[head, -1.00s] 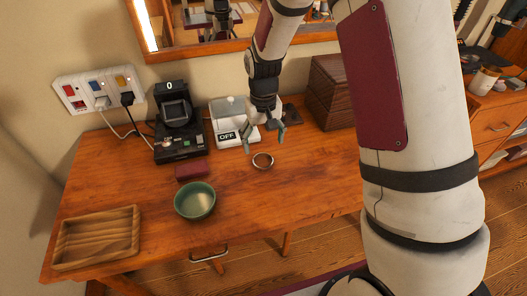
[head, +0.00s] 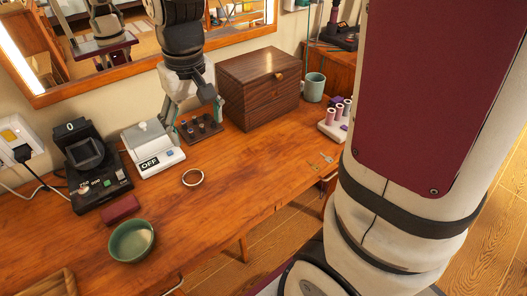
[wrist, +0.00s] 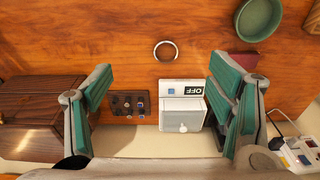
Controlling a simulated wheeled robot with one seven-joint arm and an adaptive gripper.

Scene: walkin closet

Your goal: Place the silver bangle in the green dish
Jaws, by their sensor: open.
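The silver bangle (head: 193,177) lies flat on the wooden table, right of the green dish. It also shows in the wrist view (wrist: 155,50), ahead of the fingers and between them. The green dish (head: 131,241) stands at the table's front left; in the wrist view it is at the top right (wrist: 258,18). The dish looks empty. My gripper (head: 195,112) is above the back of the table, behind the bangle. In the wrist view my gripper (wrist: 158,92) has its green-padded fingers wide apart with nothing between them.
A white device marked OFF (head: 153,148), a small rack (head: 200,127) and a dark wooden box (head: 258,88) stand along the back. A dark red block (head: 121,209) lies by the dish, near a black device (head: 95,170).

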